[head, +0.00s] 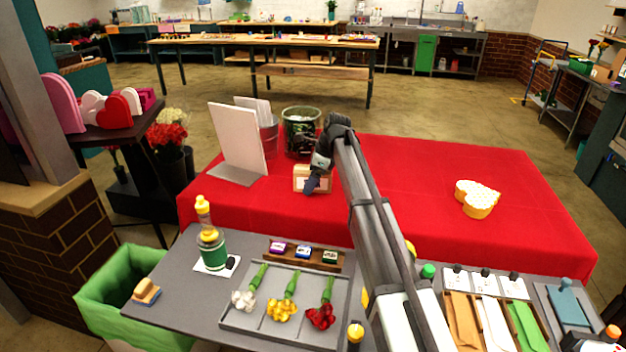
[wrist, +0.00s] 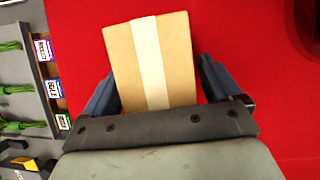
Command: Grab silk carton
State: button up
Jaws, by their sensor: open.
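A small tan carton (head: 301,181) with a pale strip stands on the red-covered table, near its left front. In the wrist view the carton (wrist: 178,58) lies between the two dark fingers of my gripper (wrist: 156,78), one finger on each side. My gripper (head: 316,177) is open around the carton. A narrow red gap shows at the right finger; the left finger is very close to the carton, and I cannot tell whether it touches. The carton's lower end is hidden behind the gripper body. No label naming it can be read.
A white upright board (head: 237,138) stands left of the carton, and a dark metal bucket (head: 301,132) stands behind it. The grey workbench in front holds a flower tray (head: 238,321). The red cloth's middle is clear.

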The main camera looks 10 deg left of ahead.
jog(key=shift+f, duration=0.1)
dwell(0.3)
jog(key=shift+c, duration=0.4)
jog(key=c, duration=1.1)
